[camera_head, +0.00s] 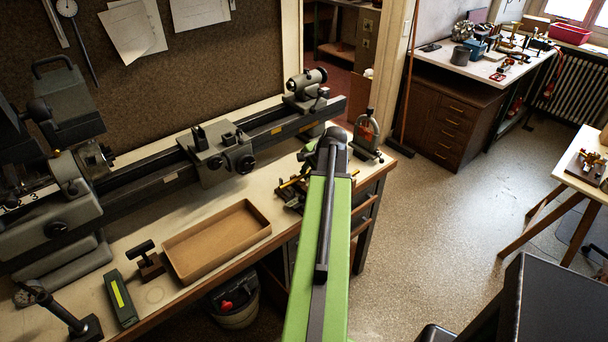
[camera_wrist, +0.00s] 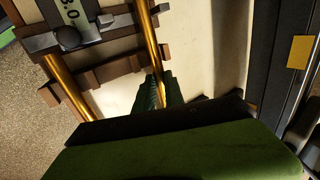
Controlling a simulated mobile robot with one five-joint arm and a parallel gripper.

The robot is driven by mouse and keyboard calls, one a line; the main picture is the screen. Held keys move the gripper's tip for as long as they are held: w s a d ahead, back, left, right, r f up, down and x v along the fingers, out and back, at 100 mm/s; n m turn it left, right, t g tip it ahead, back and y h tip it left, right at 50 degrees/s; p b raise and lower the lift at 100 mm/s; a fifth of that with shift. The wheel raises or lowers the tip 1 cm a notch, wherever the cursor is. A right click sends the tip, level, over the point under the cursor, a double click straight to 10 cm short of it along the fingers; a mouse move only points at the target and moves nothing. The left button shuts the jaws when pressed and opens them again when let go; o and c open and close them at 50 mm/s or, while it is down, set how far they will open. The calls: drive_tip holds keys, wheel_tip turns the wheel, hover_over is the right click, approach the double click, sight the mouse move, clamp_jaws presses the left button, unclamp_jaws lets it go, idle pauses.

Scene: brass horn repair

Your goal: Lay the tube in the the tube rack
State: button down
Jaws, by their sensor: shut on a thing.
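In the wrist view my gripper (camera_wrist: 163,92) has its two dark green fingers closed around the lower end of a brass tube (camera_wrist: 152,45). The tube runs up and away along the right side of a brown notched wooden rack (camera_wrist: 108,72). I cannot tell whether it touches the rack. A second brass tube (camera_wrist: 68,88) lies across the rack's left side. In the head view the rack (camera_head: 289,201) is partly hidden behind my green arm, with a bit of brass (camera_head: 293,181) showing. My gripper is hidden there.
On the bench stand a lathe (camera_head: 220,150), an empty cardboard tray (camera_head: 217,241) and a grey-and-red device (camera_head: 367,133). Bare bench shows beside the rack (camera_wrist: 205,50).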

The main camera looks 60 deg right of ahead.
drive_tip(key=c, duration=1.3)
unclamp_jaws()
drive_tip(key=shift+c, duration=0.2)
drive_tip(key=p+v, duration=1.5)
drive_tip(key=v, duration=0.2)
drive_tip(key=shift+r, duration=0.2)
drive_tip(key=shift+s+a, duration=0.1)
drive_tip(key=shift+s, duration=0.05)
